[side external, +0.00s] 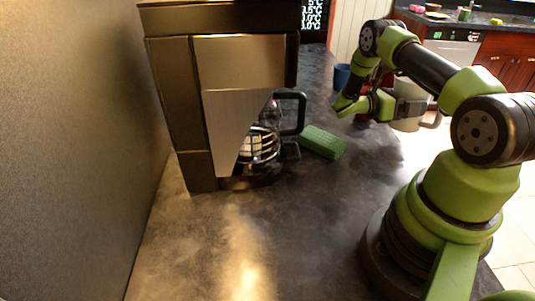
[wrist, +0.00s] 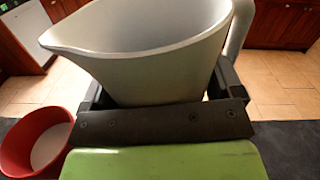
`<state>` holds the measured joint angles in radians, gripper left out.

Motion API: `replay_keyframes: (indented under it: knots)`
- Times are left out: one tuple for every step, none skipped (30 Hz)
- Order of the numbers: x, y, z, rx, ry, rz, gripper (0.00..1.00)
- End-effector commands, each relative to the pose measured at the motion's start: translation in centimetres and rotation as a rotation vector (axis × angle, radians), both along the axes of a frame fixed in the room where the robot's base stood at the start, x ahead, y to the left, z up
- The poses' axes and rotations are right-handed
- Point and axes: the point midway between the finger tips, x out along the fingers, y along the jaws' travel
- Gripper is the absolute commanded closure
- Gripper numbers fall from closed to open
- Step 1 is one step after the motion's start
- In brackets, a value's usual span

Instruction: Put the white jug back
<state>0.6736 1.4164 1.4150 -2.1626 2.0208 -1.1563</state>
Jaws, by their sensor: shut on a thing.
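The white jug (wrist: 145,50) fills the upper middle of the wrist view, its spout to the left and its handle at the right. My gripper (wrist: 160,95) is shut on the jug, with a dark finger on each side of its body. In the side external view the jug (side external: 408,92) is at the right, partly hidden behind my gripper (side external: 402,108). The jug looks upright and is out past the counter's right edge, with floor below it in the picture. Its base is partly hidden.
A dark coffee maker (side external: 240,62) with a glass carafe (side external: 262,145) stands at the left. A green block (side external: 322,142) lies beside it. A blue cup (side external: 341,76) stands behind. A red cup (wrist: 35,140) is left of my gripper. The front counter (side external: 290,225) is clear.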

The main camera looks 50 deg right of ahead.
Motion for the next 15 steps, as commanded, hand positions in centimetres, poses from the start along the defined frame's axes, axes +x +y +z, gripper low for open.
replay_keyframes:
  knots:
    - [0.01, -0.01, 0.08, -0.001, 0.000, 0.000, 0.60]
    - [0.01, -0.01, 0.08, -0.001, 0.001, 0.000, 0.60]
    - [0.01, -0.01, 0.08, -0.001, 0.001, 0.000, 0.60]
    - [0.01, -0.02, 0.07, -0.001, 0.001, 0.000, 0.60]
    - [0.01, -0.02, 0.07, -0.001, 0.001, 0.000, 0.60]
    - [0.01, -0.02, 0.07, -0.001, 0.001, 0.000, 0.60]
    - [0.01, -0.02, 0.07, 0.000, 0.001, 0.000, 0.60]
    - [0.01, -0.02, 0.05, 0.000, 0.001, 0.000, 0.60]
    - [0.01, -0.01, -0.01, 0.000, 0.001, 0.000, 0.60]
    - [0.01, 0.00, -0.10, 0.000, 0.001, 0.000, 0.60]
    - [0.03, 0.00, -0.23, 0.000, 0.001, 0.000, 0.60]
    - [0.04, 0.03, -0.48, -0.001, 0.002, 0.000, 0.60]
    - [0.05, 0.04, -0.75, -0.001, 0.002, 0.000, 0.60]
    - [0.10, 0.04, -0.79, 0.003, 0.011, 0.001, 0.60]
    - [0.19, -0.01, -0.72, 0.011, 0.034, 0.001, 0.60]
